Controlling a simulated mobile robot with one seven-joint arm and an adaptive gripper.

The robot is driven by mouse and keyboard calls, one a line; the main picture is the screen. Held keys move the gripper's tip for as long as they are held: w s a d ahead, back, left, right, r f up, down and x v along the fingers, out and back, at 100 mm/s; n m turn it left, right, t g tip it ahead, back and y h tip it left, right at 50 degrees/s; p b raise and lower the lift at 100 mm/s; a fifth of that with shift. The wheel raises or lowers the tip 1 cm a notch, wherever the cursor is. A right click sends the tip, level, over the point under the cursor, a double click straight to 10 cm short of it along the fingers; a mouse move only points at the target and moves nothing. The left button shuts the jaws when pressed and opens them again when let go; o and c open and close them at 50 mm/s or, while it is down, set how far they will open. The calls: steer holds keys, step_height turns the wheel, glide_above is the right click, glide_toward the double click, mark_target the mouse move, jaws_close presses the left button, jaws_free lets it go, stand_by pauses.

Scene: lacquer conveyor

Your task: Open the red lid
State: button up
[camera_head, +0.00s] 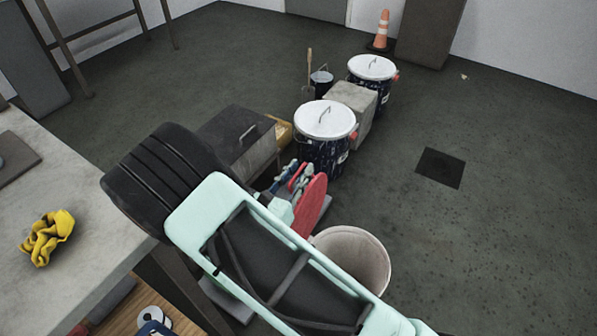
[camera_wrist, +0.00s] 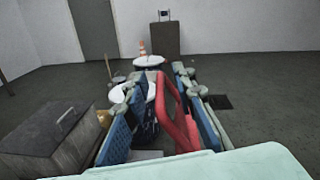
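The red lid (camera_head: 312,205) stands steeply upright at the left rim of a pale bucket (camera_head: 375,262), whose mouth is uncovered. In the wrist view a red loop-shaped part (camera_wrist: 172,110), seemingly the lid's handle, lies between my two blue-padded fingers, closer to the right one. My gripper (camera_head: 292,176) is at the lid's left side, and in the wrist view (camera_wrist: 165,100) its fingers are spread apart. A gap shows between the left finger and the red part. I cannot tell whether the right finger touches it. My forearm hides part of the bucket.
Behind stand a white-lidded can (camera_head: 325,120), a concrete block (camera_head: 352,100) and another white-lidded can (camera_head: 372,68). A dark box (camera_head: 235,140) is at left. A table (camera_head: 70,185) with a yellow glove (camera_head: 46,238) is at far left.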

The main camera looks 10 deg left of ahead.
jaws_close()
steer(key=shift+a, duration=0.1)
steer(key=a, duration=0.2)
steer(key=w+a, duration=0.1)
steer(key=shift+a+f+b, duration=0.25)
steer(key=shift+f+b, duration=0.05)
jaws_free()
steer(key=shift+s, duration=0.1)
